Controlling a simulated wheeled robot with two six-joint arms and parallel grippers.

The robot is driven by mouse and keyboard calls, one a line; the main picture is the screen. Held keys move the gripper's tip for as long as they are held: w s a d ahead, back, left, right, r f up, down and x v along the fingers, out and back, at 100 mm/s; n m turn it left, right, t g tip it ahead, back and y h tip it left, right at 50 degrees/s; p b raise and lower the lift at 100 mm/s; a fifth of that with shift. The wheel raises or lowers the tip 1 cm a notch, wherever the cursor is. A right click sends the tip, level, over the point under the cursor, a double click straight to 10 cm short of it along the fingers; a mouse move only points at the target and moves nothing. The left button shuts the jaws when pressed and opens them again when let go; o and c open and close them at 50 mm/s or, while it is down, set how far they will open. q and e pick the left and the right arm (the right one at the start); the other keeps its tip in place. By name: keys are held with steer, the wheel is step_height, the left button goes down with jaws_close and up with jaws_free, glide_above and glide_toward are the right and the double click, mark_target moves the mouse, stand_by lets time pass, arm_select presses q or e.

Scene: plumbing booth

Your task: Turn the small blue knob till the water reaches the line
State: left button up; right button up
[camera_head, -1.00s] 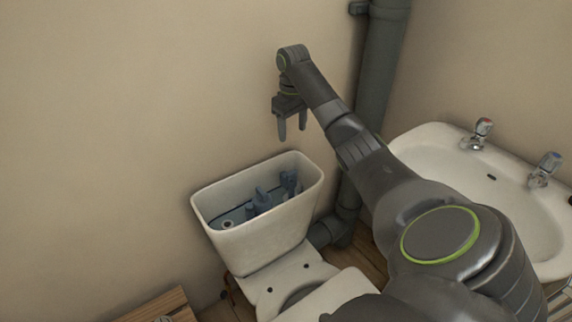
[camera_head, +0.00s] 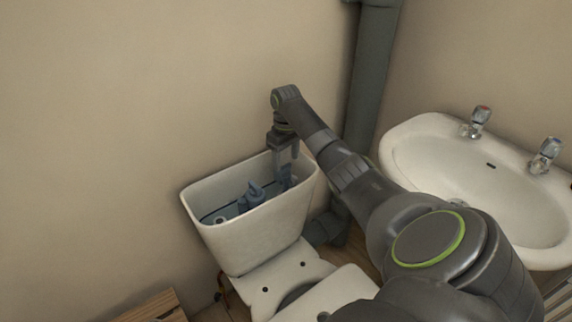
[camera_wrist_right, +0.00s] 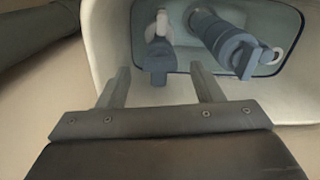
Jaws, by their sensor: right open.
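The open white cistern (camera_head: 255,235) stands against the wall with blue-grey fittings inside. In the right wrist view, a small blue-grey fitting (camera_wrist_right: 158,60) with a white piece behind it lies ahead, between the lines of my fingers; I cannot tell which part of it is the knob. A thicker blue-grey column (camera_wrist_right: 225,38) stands to its right. My right gripper (camera_head: 287,180) is open, pointing down at the right end of the cistern's opening. It shows open and empty in the wrist view (camera_wrist_right: 160,80). The water level is unclear. My left gripper is not in view.
The cistern's rim (camera_head: 192,208) surrounds the fittings closely. A dark vertical pipe (camera_head: 368,85) stands behind my right arm. A white basin (camera_head: 450,165) with two taps is at the right. A wooden box (camera_head: 155,305) is at the lower left.

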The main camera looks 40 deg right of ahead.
mark_target(286, 169)
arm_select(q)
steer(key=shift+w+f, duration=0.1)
arm_select(e)
steer(key=shift+f, duration=1.4)
steer(key=shift+c, duration=0.3)
